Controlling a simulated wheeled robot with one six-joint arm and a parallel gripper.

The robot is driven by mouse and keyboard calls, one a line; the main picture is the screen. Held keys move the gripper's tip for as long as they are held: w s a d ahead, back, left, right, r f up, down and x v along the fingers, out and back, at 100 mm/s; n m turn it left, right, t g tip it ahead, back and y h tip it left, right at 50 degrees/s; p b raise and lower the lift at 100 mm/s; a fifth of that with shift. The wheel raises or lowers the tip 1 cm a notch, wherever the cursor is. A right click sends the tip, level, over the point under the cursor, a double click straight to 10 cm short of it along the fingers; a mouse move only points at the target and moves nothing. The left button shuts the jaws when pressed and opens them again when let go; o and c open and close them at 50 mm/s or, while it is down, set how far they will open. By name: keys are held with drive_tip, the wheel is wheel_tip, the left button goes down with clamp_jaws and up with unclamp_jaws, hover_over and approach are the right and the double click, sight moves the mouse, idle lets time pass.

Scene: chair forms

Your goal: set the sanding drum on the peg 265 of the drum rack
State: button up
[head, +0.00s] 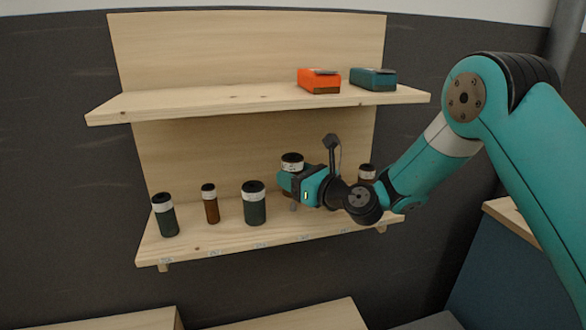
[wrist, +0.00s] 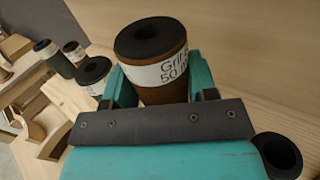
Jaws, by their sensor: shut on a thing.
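My gripper (head: 296,181) is shut on a brown sanding drum (head: 292,160) with a black top and a white band, upright over the right half of the lower shelf. In the wrist view the drum (wrist: 158,50) stands between the two teal fingers (wrist: 160,84), its band reading "Grit" and "50 m". The drum's lower part is hidden by the gripper. The drum rack is the lower wooden shelf (head: 190,248), with small labels along its front edge that are too small to read. A short pale stub, perhaps a peg, shows just below the gripper.
Left of my gripper stand a green drum (head: 254,206), a slim brown drum (head: 210,206) and another green drum (head: 166,217). A brown drum (head: 366,173) stands at right, partly behind my arm. The upper shelf (head: 200,100) holds an orange box (head: 318,82) and a teal box (head: 373,79).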

sight(295, 206)
drive_tip(key=shift+w+d+f, duration=0.1)
drive_tip(key=shift+w+f, duration=0.1)
drive_tip(key=shift+f, duration=0.05)
drive_tip(key=shift+f+b, duration=0.85)
drive_tip(key=shift+b, duration=0.35)
drive_tip(key=shift+f+b, duration=0.75)
drive_tip(key=shift+f, duration=0.65)
drive_tip(key=o, duration=1.2)
drive_tip(key=shift+c, duration=0.2)
drive_tip(key=shift+s, duration=0.1)
drive_tip(key=b+v, duration=0.9)
drive_tip(key=v, duration=0.8)
drive_tip(key=shift+d, duration=0.2)
drive_tip(key=shift+s+r, duration=0.1)
drive_tip(key=shift+r, duration=0.05)
